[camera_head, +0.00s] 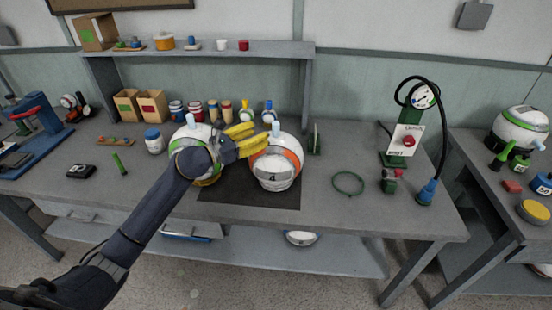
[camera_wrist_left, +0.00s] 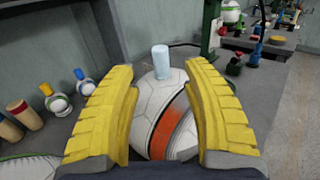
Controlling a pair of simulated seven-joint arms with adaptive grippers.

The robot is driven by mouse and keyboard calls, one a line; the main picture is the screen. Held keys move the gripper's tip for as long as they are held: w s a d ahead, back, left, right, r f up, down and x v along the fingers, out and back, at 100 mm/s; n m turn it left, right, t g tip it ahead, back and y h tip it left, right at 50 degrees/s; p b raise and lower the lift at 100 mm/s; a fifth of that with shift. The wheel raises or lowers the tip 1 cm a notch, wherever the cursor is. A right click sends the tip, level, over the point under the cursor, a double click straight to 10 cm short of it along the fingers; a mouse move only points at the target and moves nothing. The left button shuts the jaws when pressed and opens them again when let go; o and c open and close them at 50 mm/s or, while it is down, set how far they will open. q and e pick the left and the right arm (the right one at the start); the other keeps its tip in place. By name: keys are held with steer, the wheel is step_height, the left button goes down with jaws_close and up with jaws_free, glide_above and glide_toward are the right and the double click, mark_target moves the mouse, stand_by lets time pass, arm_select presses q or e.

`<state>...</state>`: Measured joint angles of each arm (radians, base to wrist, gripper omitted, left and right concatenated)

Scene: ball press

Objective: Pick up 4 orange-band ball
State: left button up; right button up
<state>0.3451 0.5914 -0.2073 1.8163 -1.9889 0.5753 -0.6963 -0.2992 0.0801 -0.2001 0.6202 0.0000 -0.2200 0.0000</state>
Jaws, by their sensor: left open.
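The orange-band ball (camera_head: 275,174) is white with an orange stripe, a black "4" on its front and a pale blue peg on top. It sits on the dark mat (camera_head: 222,190) in the head view. My left gripper (camera_head: 257,139) has yellow fingers, is open, and reaches over the ball's upper left side. In the left wrist view the ball (camera_wrist_left: 166,115) shows between the two spread yellow fingers (camera_wrist_left: 165,110); contact cannot be told. Another ball (camera_head: 185,135) with a green band stands to the left, partly hidden by my left arm. My right gripper is not in view.
A pump with a gauge (camera_head: 405,140) and a green hose ring (camera_head: 348,183) are to the right.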

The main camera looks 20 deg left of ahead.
mark_target(273, 128)
arm_select(q)
steer(key=shift+x, duration=3.9)
steer(key=shift+f, duration=0.2)
jaws_close()
